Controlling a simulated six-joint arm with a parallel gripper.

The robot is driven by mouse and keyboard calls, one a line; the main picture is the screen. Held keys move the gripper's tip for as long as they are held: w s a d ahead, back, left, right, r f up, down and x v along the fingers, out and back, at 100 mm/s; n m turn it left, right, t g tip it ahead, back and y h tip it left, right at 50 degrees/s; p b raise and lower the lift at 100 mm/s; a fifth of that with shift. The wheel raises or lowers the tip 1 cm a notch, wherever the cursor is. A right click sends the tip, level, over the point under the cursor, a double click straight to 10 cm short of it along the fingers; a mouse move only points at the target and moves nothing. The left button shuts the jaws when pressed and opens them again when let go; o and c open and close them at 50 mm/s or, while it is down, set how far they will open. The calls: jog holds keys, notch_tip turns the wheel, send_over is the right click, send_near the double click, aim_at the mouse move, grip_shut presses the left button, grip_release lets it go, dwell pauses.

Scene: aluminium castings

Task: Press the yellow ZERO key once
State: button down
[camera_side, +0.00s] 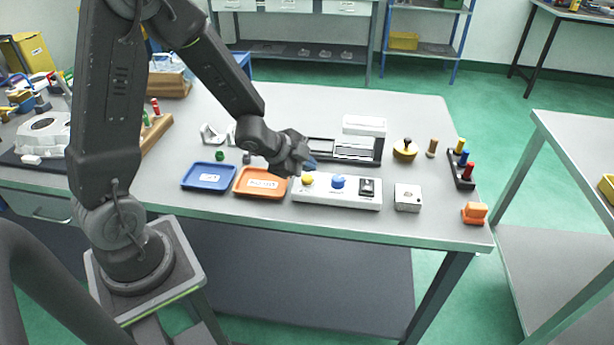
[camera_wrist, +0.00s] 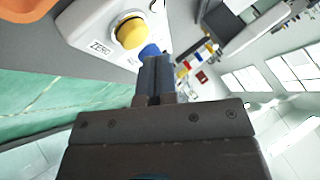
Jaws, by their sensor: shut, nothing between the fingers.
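The round yellow ZERO key (camera_side: 307,180) sits at the left end of a white control box (camera_side: 335,203) on the bench. In the wrist view the yellow key (camera_wrist: 131,31) shows near the top, beside a printed ZERO label (camera_wrist: 101,48). My gripper (camera_side: 312,164) is above and slightly behind the key in the side view, with its dark blue fingers shut and empty. In the wrist view my gripper (camera_wrist: 155,62) reaches up just below and right of the key. I see no contact with the key.
A blue knob (camera_side: 338,182) and a black rocker switch (camera_side: 367,187) share the box. An orange tray (camera_side: 261,193) and a blue tray (camera_side: 208,187) lie left of it. A metal block (camera_side: 408,204) stands right of it. A dark-framed fixture (camera_side: 375,151) is behind.

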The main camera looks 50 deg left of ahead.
aim_at(307, 178)
jog(key=shift+r, duration=2.5)
